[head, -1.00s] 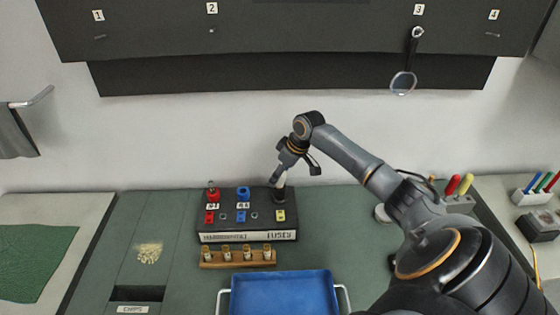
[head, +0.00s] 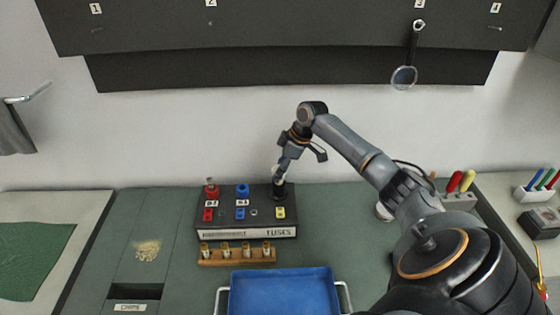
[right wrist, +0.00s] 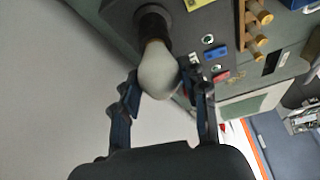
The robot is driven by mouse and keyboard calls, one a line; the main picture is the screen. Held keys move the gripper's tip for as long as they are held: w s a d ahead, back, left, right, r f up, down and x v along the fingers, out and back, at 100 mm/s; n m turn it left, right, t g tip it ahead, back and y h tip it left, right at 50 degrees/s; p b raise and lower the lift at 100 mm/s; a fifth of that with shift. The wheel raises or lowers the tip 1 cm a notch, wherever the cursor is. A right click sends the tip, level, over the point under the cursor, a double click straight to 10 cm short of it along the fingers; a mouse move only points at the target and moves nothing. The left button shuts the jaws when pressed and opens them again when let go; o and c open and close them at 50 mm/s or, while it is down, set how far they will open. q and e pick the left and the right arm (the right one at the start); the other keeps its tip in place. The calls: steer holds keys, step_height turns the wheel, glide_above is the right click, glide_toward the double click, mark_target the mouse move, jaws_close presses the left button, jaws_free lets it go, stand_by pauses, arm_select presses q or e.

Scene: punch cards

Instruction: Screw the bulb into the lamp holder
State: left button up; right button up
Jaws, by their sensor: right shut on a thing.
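The pale, pear-shaped bulb (right wrist: 158,70) stands with its narrow end at the black lamp holder (right wrist: 152,24) in the right wrist view. The holder (head: 280,191) is at the back right of the dark fuse panel in the head view. My right gripper (right wrist: 163,88) is shut on the bulb's round end, one finger on each side. In the head view it reaches down over the holder and mostly hides the bulb. How deep the bulb sits cannot be told. My left gripper is not in view.
The fuse panel (head: 204,225) carries red, blue and yellow parts close to the holder. A wooden rack (head: 237,260) with several brass-coloured pieces stands in front, then a blue tray (head: 281,292). A magnifier (head: 404,77) hangs on the back board. Green bench at left is mostly free.

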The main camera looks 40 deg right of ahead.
steer(key=shift+a+r+m+p, duration=0.15)
steer(key=shift+m+p, duration=0.35)
steer(key=shift+p, duration=0.45)
steer(key=shift+m+h, duration=0.4)
steer(key=shift+f+m+t+h, duration=0.3)
steer(key=shift+m+t, duration=0.1)
steer(key=shift+m, duration=0.5)
steer(key=m+h, duration=0.1)
steer(key=m, duration=0.1)
steer(key=m+h, duration=0.1)
steer(key=m, duration=0.2)
steer(key=shift+a, duration=0.1)
steer(key=m+h, duration=0.1)
steer(key=m, duration=0.3)
steer(key=shift+a+m+g, duration=0.1)
steer(key=shift+m+g, duration=0.2)
steer(key=m+h, duration=0.1)
steer(key=m, duration=0.1)
steer(key=shift+m+g, duration=0.3)
steer(key=shift+m, duration=0.1)
